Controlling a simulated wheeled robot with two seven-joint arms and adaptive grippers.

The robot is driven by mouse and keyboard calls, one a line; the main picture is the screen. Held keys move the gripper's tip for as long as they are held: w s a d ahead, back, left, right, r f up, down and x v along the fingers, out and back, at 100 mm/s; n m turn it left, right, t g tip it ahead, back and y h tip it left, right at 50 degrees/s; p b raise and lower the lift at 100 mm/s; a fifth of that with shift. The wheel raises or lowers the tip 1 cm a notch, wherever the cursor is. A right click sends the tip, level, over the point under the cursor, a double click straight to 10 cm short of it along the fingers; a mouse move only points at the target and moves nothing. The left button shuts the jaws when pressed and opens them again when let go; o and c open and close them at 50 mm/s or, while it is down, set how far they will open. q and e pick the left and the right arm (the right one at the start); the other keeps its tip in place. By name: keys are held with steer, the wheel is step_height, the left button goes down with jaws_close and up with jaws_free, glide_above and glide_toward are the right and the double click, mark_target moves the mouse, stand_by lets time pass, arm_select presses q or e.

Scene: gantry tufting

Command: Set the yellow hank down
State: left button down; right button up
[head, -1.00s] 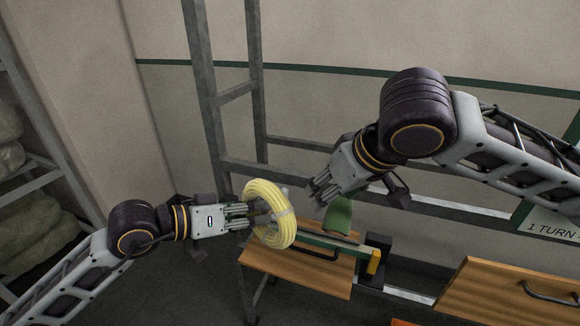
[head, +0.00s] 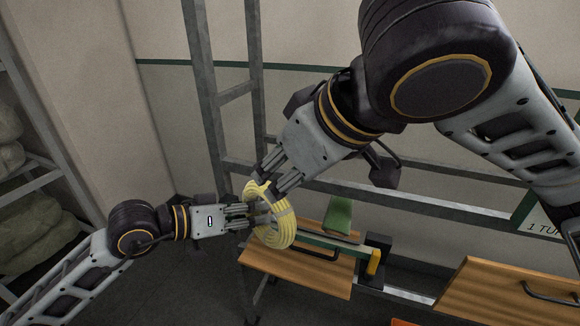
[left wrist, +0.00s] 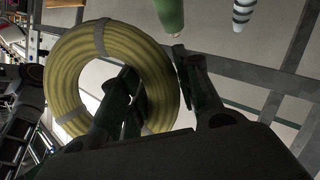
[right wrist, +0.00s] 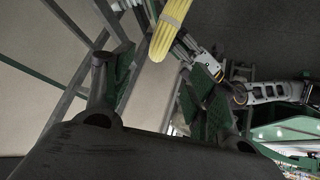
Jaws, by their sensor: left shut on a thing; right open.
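The yellow hank (head: 283,236) is a coiled ring with pale bands, held up in the air in front of the wooden drawer-like panel. My left gripper (head: 256,212) is shut on its side. In the left wrist view the hank (left wrist: 62,85) faces the camera, with one finger of the left gripper (left wrist: 157,75) inside the ring and one outside. My right gripper (head: 268,188) is open at the hank's upper edge. In the right wrist view the hank (right wrist: 172,28) shows beyond and between the spread fingers of the right gripper (right wrist: 158,78); I cannot tell whether they touch it.
A green cone (head: 339,215) stands behind the wooden panel (head: 315,275) with a dark handle. A yellow-ended bar (head: 374,262) lies right of it. A second wooden panel (head: 500,292) is at lower right. Grey metal uprights (head: 203,100) stand behind.

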mark_target(283, 211)
steer(key=shift+f, duration=0.1)
steer(key=shift+x, duration=5.95)
steer(key=c, duration=0.9)
arm_select(q)
steer(key=c, duration=0.9)
jaws_free()
steer(key=shift+c, duration=0.2)
arm_select(e)
steer(key=shift+c, duration=1.2)
arm_select(q)
steer(key=shift+s+a, duration=0.1)
steer(key=shift+a, duration=0.05)
